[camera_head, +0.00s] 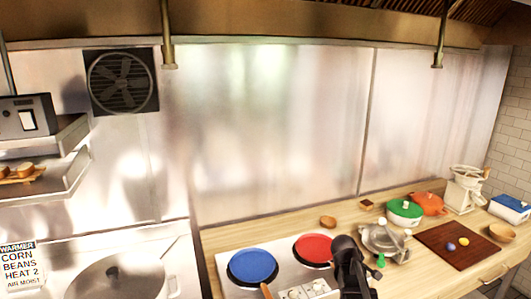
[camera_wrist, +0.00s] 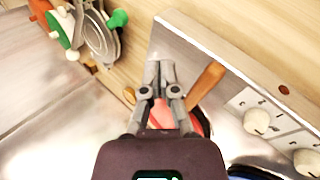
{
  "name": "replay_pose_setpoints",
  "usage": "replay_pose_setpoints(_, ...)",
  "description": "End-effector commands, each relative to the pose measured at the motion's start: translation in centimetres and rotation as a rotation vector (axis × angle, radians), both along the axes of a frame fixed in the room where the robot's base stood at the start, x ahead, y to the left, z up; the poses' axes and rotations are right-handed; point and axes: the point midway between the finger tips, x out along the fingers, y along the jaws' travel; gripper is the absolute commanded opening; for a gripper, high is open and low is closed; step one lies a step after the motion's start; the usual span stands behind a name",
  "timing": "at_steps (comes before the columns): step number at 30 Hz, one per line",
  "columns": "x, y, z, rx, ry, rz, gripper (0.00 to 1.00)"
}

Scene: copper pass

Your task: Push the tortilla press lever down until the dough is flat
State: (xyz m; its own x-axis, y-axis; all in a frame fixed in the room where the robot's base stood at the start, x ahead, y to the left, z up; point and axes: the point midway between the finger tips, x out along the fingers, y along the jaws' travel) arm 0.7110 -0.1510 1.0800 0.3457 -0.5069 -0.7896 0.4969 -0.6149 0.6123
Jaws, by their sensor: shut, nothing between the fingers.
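The tortilla press (camera_head: 385,241) is a grey metal device with round plates on the wooden counter, right of the stove. Its lever has a green grip (camera_head: 381,260) toward the front. In the wrist view the press (camera_wrist: 100,38) is at the upper left, with the green grip (camera_wrist: 117,18) beside it. My gripper (camera_wrist: 160,72) is shut and empty, apart from the press. In the head view my dark arm stands left of the press; the fingertips cannot be made out there. No dough can be seen.
A stove holds a red pan (camera_head: 313,248) and a blue pan (camera_head: 252,265), close to my arm. A wooden handle (camera_wrist: 207,80) is near my fingers.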

Motion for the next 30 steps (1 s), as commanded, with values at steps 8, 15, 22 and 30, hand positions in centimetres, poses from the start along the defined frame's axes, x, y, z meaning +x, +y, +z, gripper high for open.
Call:
replay_pose_setpoints(8,-7.8,8.1,-2.9,0.389,0.010,-0.315,0.00)
replay_pose_setpoints(15,-11.8,12.4,-3.7,0.569,0.061,-0.495,0.00)
replay_pose_setpoints(22,-14.8,15.3,-4.3,0.676,0.117,-0.622,0.00)
replay_pose_setpoints(30,-15.2,15.1,-6.9,0.666,0.129,-0.622,0.00)
